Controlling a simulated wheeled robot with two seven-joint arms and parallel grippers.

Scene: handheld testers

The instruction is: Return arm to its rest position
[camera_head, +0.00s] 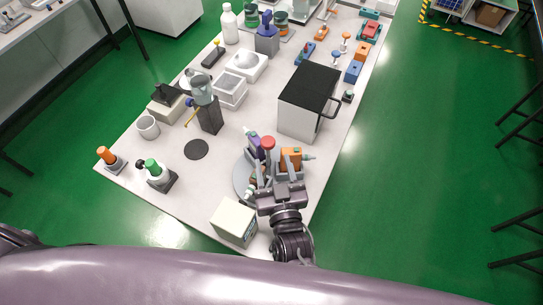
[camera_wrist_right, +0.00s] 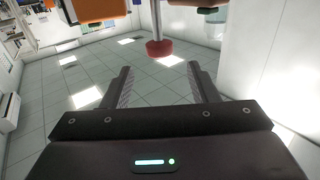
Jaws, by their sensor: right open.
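My right gripper (camera_head: 277,174) is over the near right part of the white table (camera_head: 210,165), beside a round grey stand (camera_head: 240,180). In the right wrist view its two fingers (camera_wrist_right: 162,88) are spread apart with nothing between them. A red-tipped rod (camera_wrist_right: 158,49) hangs just beyond the fingers, apart from them. In the head view a red knob (camera_head: 268,143), a purple tester (camera_head: 254,146) and an orange tester (camera_head: 291,158) stand close to the gripper, which partly hides them. My left gripper is not in view.
A cream box (camera_head: 234,222) stands just left of my right wrist. A white box with a black top and handle (camera_head: 308,98) stands beyond the gripper. A dark disc (camera_head: 196,150) lies to the left. Green floor (camera_head: 420,170) is clear right of the table.

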